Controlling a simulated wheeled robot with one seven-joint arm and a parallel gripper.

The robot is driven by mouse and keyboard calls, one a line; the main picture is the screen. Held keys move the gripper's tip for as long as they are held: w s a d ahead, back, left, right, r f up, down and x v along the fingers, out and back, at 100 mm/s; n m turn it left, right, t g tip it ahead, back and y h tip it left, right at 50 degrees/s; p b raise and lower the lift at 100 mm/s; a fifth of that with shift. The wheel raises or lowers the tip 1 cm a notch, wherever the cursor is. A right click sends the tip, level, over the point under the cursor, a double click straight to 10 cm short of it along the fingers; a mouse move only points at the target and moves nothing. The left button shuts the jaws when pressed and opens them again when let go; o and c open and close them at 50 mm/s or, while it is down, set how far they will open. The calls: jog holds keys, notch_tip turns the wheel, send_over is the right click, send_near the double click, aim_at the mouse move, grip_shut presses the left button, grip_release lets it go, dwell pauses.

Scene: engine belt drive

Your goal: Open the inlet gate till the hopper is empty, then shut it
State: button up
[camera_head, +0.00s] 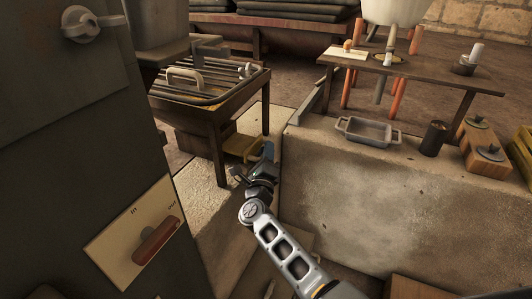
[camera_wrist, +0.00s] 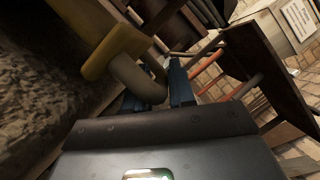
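My gripper (camera_head: 255,165) hangs in the gap between the wooden table and the stone counter. In the wrist view its two blue-grey fingers (camera_wrist: 158,92) stand apart. A grey curved bar (camera_wrist: 136,80) with a tan block (camera_wrist: 116,48) shows at and between the fingers; I cannot tell whether they touch. A pale hopper-like vessel (camera_head: 394,10), cut off by the top edge, stands over the back table on orange legs; its inside is hidden. A cream plate (camera_head: 125,240) with a red-brown lever (camera_head: 157,240) is on the dark cabinet at left. I cannot tell which part is the inlet gate.
The wooden table (camera_head: 215,105) carries a pale handle (camera_head: 185,77) and rails. The stone counter (camera_head: 380,190) holds a grey tray (camera_head: 368,131), a dark cup (camera_head: 433,138) and a wooden block with lids (camera_head: 485,150). The dark cabinet (camera_head: 60,150) bounds the left side.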

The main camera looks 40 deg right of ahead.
grip_shut()
jog(key=shift+s, duration=0.1)
jog(key=s+d, duration=0.2)
jog(key=s, duration=0.3)
jog(key=shift+s+p, duration=0.4)
jog(key=shift+o, duration=0.4)
grip_release()
jog(key=v, duration=0.7)
jog(key=shift+s+a, duration=0.25)
jog(key=shift+a, duration=0.05)
